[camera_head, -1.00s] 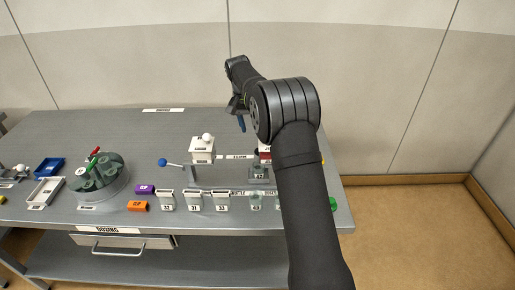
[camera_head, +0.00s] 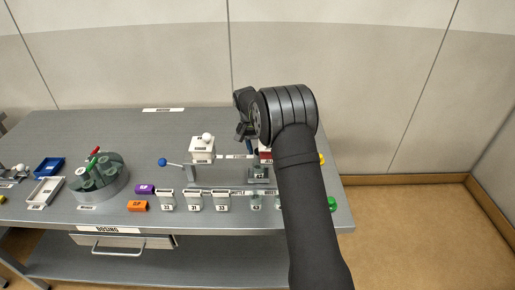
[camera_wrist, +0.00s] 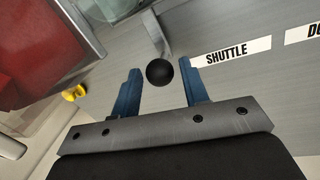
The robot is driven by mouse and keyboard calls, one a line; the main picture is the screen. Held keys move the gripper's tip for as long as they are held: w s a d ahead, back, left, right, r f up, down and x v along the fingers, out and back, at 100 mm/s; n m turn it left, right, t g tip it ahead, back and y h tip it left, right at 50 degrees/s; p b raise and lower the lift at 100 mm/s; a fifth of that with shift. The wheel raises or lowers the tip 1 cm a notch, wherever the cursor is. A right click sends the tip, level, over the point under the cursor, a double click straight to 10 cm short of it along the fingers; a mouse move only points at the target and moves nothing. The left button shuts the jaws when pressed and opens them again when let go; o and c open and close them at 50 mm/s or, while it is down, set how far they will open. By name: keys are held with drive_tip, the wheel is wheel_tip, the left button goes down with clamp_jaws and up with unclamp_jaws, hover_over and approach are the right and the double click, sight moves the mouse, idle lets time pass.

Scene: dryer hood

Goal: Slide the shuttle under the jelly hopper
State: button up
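A black ball knob (camera_wrist: 160,72) on a pale stem shows in the wrist view, between the two blue fingers of my gripper (camera_wrist: 162,86). The gripper is open, with gaps on both sides of the knob. In the head view my gripper (camera_head: 243,132) is above the back of the rail area. The grey shuttle block (camera_head: 258,174) sits on the low rail below a red hopper (camera_head: 265,153), which my arm partly hides. A white hopper (camera_head: 203,149) with a white ball stands to the left. I cannot read which hopper is the jelly one.
A SHUTTLE label (camera_wrist: 232,52) lies beside the knob. A blue-ball lever (camera_head: 162,162) sticks out left of the white hopper. Several cups (camera_head: 193,201) line the front. A grey-green carousel (camera_head: 98,178) stands at left.

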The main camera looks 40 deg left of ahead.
clamp_jaws()
drive_tip(key=shift+w+d, duration=1.3)
drive_tip(key=shift+w, duration=0.05)
drive_tip(key=shift+o, duration=1.5)
unclamp_jaws()
wheel_tip(320, 180, up, 17)
drive_tip(key=s+a, duration=0.2)
drive_tip(key=shift+a, duration=0.4)
